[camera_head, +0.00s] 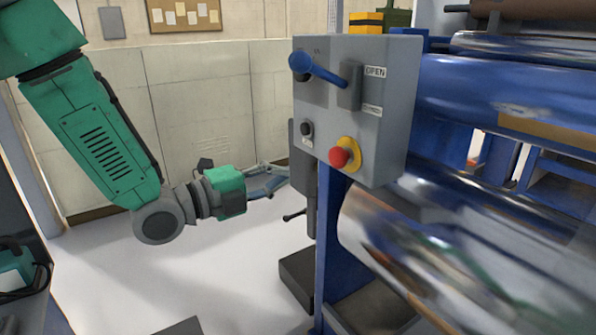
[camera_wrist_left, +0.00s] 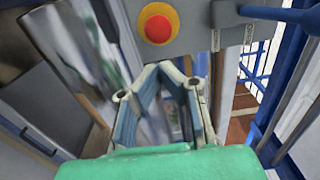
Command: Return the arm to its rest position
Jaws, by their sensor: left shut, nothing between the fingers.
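My left arm (camera_head: 95,135) is green and grey and comes in from the left in the head view. It bends at a grey elbow-like joint, and its left gripper (camera_head: 284,172) points right, beside and below the grey control box (camera_head: 380,75). In the left wrist view the gripper's fingers (camera_wrist_left: 168,72) converge with nothing held between them. The gripper looks shut and empty. The box carries a blue lever (camera_head: 318,70), an OPEN label and a red button (camera_head: 339,157) on a yellow base. The red button also shows in the left wrist view (camera_wrist_left: 158,29). My right gripper is not in view.
Shiny metal rollers (camera_head: 430,240) in a blue frame (camera_head: 333,240) fill the right side. A dark block (camera_head: 297,275) sits on the floor by the frame. A pale panelled wall (camera_head: 205,105) stands behind. The light floor (camera_head: 180,275) below my arm is mostly clear.

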